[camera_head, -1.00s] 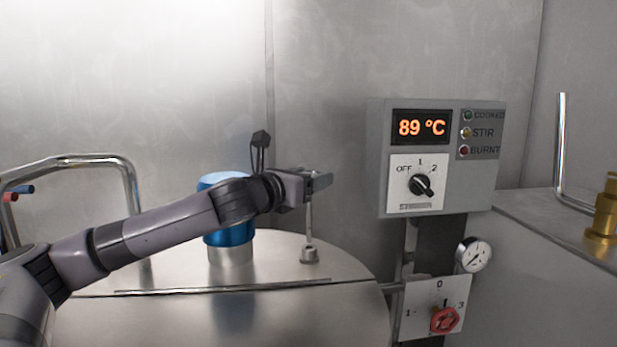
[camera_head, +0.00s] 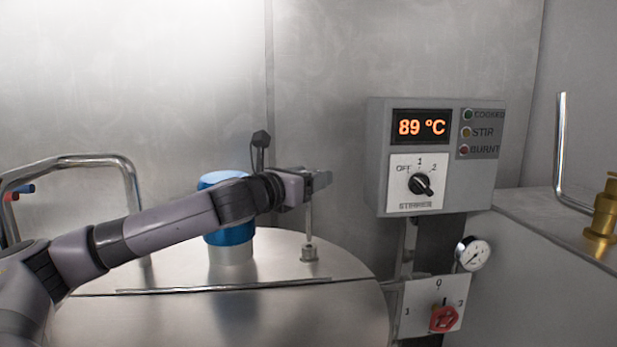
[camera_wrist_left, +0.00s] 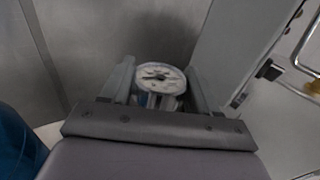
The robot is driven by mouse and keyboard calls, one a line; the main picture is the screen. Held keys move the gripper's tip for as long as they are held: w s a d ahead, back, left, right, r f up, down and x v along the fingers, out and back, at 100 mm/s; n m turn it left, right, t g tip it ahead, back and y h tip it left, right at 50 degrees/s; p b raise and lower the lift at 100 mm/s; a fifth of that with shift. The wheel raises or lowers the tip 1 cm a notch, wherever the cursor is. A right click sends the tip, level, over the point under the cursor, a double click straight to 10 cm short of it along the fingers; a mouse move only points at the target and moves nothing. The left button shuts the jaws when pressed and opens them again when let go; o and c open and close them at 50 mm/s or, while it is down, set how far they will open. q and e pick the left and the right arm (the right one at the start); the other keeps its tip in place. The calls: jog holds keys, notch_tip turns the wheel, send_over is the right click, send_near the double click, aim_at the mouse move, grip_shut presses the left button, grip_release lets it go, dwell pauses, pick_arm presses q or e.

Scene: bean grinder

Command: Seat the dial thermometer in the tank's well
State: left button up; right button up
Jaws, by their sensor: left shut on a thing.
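My left gripper (camera_head: 318,180) is shut on the dial thermometer, above the right part of the tank lid (camera_head: 340,268). In the left wrist view, the thermometer's round white dial (camera_wrist_left: 160,76) sits between the two fingers (camera_wrist_left: 158,88). In the head view the gripper hides the dial, and the thin stem (camera_head: 308,218) hangs down, close to upright. Its lower end meets the small metal well (camera_head: 309,254) on the lid. I cannot tell whether the tip is inside the well or just at its mouth. My right gripper is not in view.
A blue cylinder (camera_head: 230,236) stands on the lid behind my arm. A grey control box (camera_head: 378,160) reading 89 °C is at the right. Below it are a pressure gauge (camera_head: 473,254) and a red knob (camera_head: 444,319). A bent metal rail (camera_head: 130,185) is at the left.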

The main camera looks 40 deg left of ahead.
aim_at(309, 234)
pick_arm(q)
jog(key=shift+r+p, duration=0.1)
jog(key=shift+p, duration=0.25)
jog(key=shift+f+b, duration=3.15)
jog(key=shift+f, duration=1.35)
jog(key=shift+f+b, duration=0.55)
jog(key=shift+f, duration=0.15)
jog(key=shift+f+b, duration=0.3)
jog(key=shift+f, duration=0.45)
jog(key=shift+w+d+f+b, duration=0.15)
jog(key=shift+f+b, duration=0.15)
jog(key=shift+b, duration=0.15)
